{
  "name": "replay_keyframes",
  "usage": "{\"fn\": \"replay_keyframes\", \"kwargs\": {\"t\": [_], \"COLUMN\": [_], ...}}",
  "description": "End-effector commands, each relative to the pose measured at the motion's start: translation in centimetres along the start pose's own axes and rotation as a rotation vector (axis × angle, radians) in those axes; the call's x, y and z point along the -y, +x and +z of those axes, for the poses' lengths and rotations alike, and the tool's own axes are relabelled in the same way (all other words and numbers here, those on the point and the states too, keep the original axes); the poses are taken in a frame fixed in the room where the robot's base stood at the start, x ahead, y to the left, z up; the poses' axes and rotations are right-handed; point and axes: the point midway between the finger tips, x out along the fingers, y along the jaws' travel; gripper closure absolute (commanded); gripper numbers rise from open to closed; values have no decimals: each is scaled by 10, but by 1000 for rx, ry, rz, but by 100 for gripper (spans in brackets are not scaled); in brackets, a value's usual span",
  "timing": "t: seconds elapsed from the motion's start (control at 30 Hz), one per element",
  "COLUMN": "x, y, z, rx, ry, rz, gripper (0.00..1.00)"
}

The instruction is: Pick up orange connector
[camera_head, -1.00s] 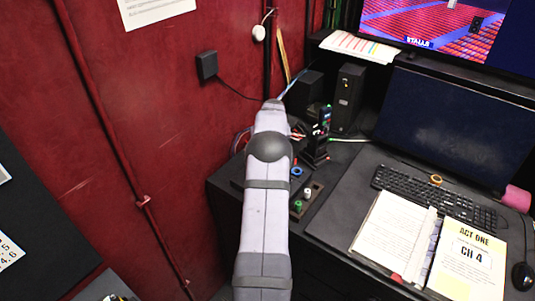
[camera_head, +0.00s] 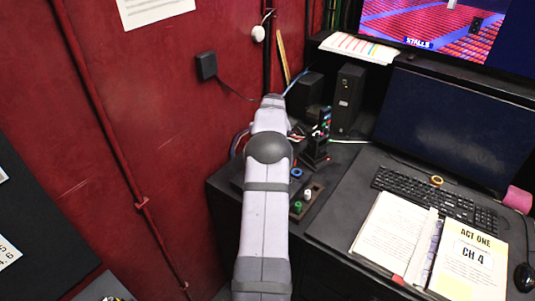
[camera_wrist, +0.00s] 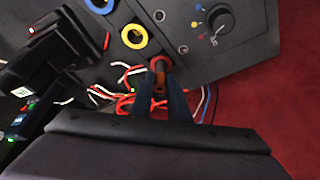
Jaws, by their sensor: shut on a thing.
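The orange connector (camera_wrist: 159,83) shows in the wrist view between the two dark fingers of my gripper (camera_wrist: 159,86). The fingers are shut on it from both sides. Its far end meets a red-ringed socket (camera_wrist: 160,62) on a dark panel; I cannot tell how deep it sits. In the head view my arm hides the fingers and the connector.
The panel has a yellow ring socket (camera_wrist: 134,36), a blue ring socket (camera_wrist: 101,4) and a knob (camera_wrist: 215,25). Loose red and white cables (camera_wrist: 125,100) lie beside the fingers. A dark device (camera_wrist: 60,75) stands at left. A red wall (camera_head: 130,130) is close on the left in the head view.

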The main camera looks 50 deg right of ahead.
Motion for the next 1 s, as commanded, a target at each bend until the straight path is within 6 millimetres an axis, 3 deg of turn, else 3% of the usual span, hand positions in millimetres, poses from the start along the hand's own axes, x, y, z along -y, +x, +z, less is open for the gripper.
{"fn": "replay_keyframes", "kwargs": {"t": [0.43, 1.0], "x": [0, -1], "y": [-63, -75], "z": [-28, -31], "rx": [-4, -1], "ry": [0, 1], "rz": [1, 1], "gripper": [100, 100]}}
